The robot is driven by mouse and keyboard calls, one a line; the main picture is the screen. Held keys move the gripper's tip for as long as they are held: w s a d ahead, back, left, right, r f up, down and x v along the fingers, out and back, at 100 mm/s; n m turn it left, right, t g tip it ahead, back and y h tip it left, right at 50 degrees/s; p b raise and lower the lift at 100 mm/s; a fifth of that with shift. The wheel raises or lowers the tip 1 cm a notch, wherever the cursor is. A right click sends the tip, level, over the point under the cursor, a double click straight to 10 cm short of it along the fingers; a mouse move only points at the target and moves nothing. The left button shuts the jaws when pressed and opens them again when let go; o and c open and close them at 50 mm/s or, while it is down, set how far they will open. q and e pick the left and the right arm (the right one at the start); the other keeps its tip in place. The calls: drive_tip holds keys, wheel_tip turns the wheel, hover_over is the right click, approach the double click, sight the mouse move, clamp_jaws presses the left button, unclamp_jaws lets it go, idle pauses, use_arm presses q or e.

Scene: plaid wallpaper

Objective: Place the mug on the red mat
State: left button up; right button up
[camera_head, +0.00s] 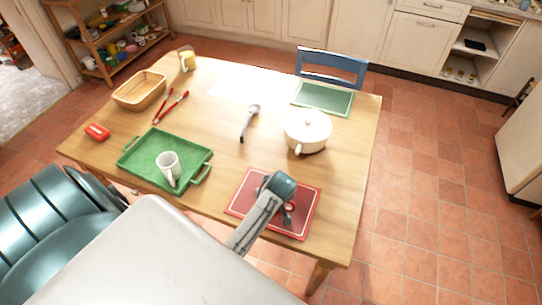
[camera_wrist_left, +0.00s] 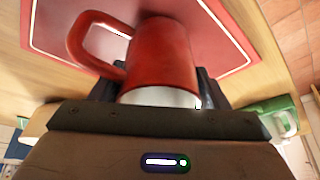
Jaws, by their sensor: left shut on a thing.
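The red mug (camera_wrist_left: 168,55) is held in my left gripper (camera_wrist_left: 155,88), its handle to the left and its rim toward the wrist camera. The red mat (camera_wrist_left: 228,55) is behind the mug in the left wrist view. In the head view my left gripper (camera_head: 286,211) is over the red mat (camera_head: 247,195), at the near edge of the table, and hides most of the mug. I cannot tell whether the mug touches the mat. My right gripper is not in view.
A green tray (camera_head: 140,168) with a white mug (camera_head: 168,166) stands left of the mat. A white pot (camera_head: 307,133) is behind the mat. A ladle (camera_head: 248,122), red tongs (camera_head: 172,106), a basket (camera_head: 140,91) and a green mat (camera_head: 322,98) lie further back.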

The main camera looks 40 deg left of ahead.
use_arm(q)
drive_tip(key=o, duration=1.1)
drive_tip(key=shift+f, duration=0.15)
drive_tip(key=shift+c, duration=0.2)
drive_tip(key=shift+o, duration=0.4)
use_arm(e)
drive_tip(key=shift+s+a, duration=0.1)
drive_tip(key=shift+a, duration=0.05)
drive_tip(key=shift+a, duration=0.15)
use_arm(q)
drive_tip(key=shift+d+r, duration=0.1)
drive_tip(key=shift+r, duration=0.25)
drive_tip(key=b+v, duration=0.2)
drive_tip(key=v, duration=0.9)
drive_tip(key=shift+r, duration=0.25)
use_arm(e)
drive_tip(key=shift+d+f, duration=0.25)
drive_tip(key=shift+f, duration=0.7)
